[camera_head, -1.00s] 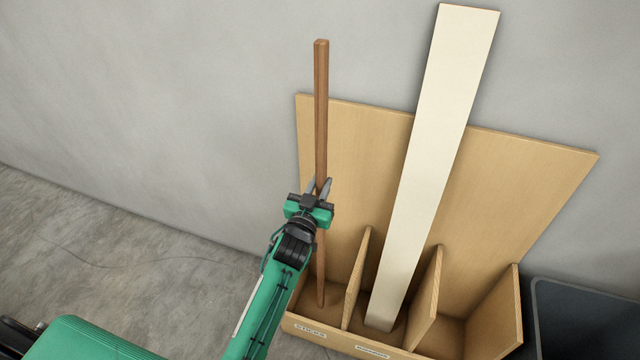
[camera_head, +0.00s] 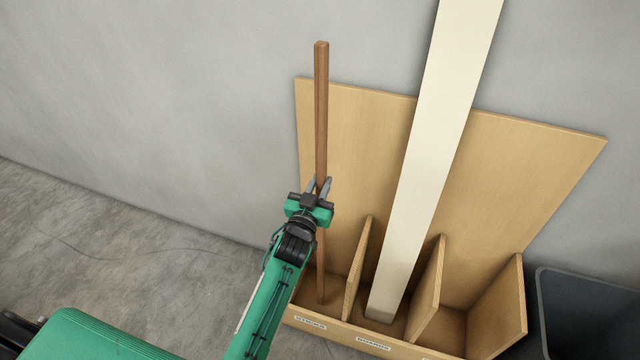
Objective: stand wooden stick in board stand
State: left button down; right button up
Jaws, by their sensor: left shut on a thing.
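A brown wooden stick (camera_head: 321,110) stands nearly upright in the head view. My left gripper (camera_head: 320,186) is shut on the stick around its middle. The stick's lower end shows inside the left compartment of the wooden board stand (camera_head: 550,160), in front of the tall back panel. I cannot tell whether that end touches the compartment floor. My right gripper is not in view.
A long white board (camera_head: 435,150) leans in the middle compartment, right of a divider (camera_head: 358,270). The right compartment looks empty. A dark grey bin (camera_head: 590,310) stands right of the stand. A grey wall is behind, with bare floor at left.

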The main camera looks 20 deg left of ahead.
pick_arm(q)
jog(key=shift+f, duration=0.15)
dwell(0.5)
jog(key=shift+g, duration=0.3)
jog(key=shift+w+d+f+b, duration=0.15)
jog(key=shift+w+f, duration=0.25)
jog(key=shift+w, duration=0.45)
jog(key=shift+w+a+f+b, duration=0.15)
jog(key=shift+w+f, duration=0.25)
jog(key=shift+w, duration=0.4)
jog(key=shift+w+d+f+b, duration=0.15)
jog(key=shift+w+f, duration=0.25)
jog(key=shift+w, duration=0.45)
jog(key=c, duration=1.2)
grip_release()
jog(key=shift+o, duration=0.2)
jog(key=shift+f, duration=0.1)
